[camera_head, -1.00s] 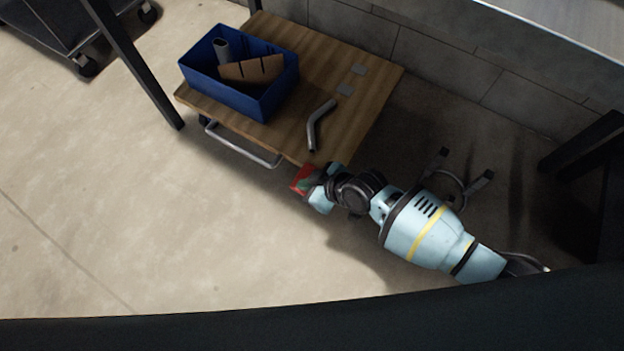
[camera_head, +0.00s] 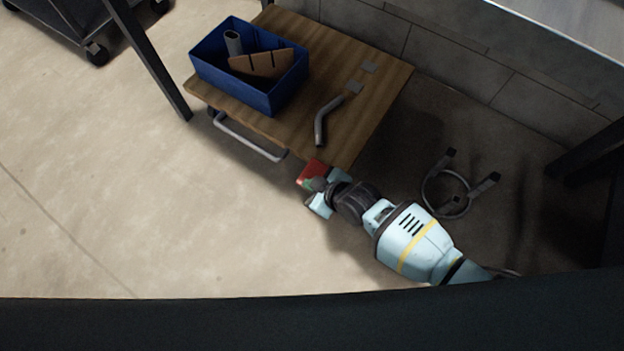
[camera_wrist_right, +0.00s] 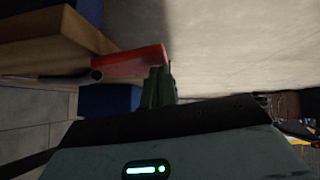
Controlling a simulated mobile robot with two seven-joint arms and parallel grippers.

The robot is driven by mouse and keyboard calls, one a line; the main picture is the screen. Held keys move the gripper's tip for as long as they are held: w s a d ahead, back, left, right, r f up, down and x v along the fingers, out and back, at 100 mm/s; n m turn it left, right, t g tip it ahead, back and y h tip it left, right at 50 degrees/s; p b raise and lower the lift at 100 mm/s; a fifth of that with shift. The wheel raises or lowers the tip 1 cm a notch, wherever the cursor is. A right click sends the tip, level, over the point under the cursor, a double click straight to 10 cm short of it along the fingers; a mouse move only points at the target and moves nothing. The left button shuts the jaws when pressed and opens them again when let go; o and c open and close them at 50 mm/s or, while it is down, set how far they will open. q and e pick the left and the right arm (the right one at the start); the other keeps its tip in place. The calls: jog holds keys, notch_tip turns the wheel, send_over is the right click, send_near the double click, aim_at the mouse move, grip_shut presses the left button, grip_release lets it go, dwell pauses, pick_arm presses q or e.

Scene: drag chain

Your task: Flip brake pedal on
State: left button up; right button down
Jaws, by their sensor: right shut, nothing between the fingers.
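A red pedal (camera_head: 314,170) with a green part beside it sits at the near corner of the wooden-topped cart (camera_head: 345,125). My right gripper (camera_head: 318,185) is shut and empty, right at the pedal in the head view. In the right wrist view the red pedal (camera_wrist_right: 135,62) shows close in front of my dark green fingers (camera_wrist_right: 158,88). I cannot tell whether they touch it. The pedal's lower side and mounting are hidden. My left gripper is not in view.
On the cart stand a blue bin (camera_head: 235,84) holding a tube and a brown piece, a bent grey pipe (camera_head: 322,122) and small grey plates. A metal handle (camera_head: 248,140) runs along the cart's side. A stool-like ring frame (camera_head: 447,207) lies right of my arm.

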jog(key=shift+s+f, duration=0.1)
jog(key=shift+f, duration=0.3)
jog(key=shift+r, duration=0.35)
jog(key=shift+r+p, duration=0.5)
jog(key=shift+p, duration=0.15)
